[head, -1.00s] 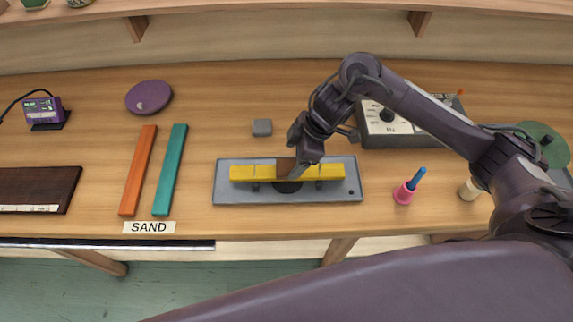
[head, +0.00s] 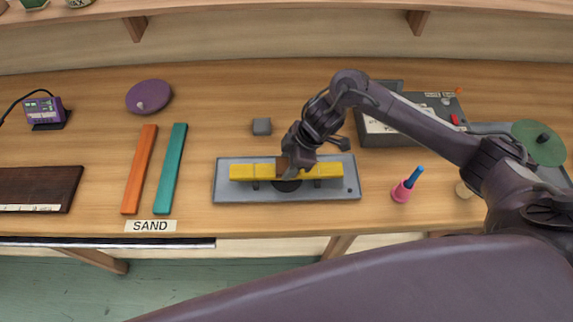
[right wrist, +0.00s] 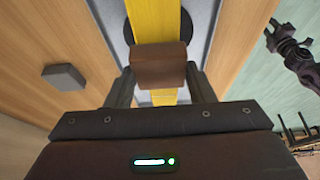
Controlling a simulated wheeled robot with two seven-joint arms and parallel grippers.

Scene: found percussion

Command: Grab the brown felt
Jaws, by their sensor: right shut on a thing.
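The brown felt (right wrist: 160,65) is a small block seated across the yellow bar (right wrist: 158,20) in the right wrist view. In the head view the felt (head: 283,164) is partly hidden by my right gripper (head: 291,166), near the middle of the yellow bar (head: 243,172). My right gripper (right wrist: 160,80) is shut on the felt, one finger at each side. A dark jointed part, which looks like my left gripper (right wrist: 274,36), shows small at the right wrist view's upper right; its jaws are unclear.
The bar is on a grey base plate (head: 228,195). A small grey block (head: 262,126) lies behind it. Orange (head: 139,170) and teal (head: 170,170) strips lie left.

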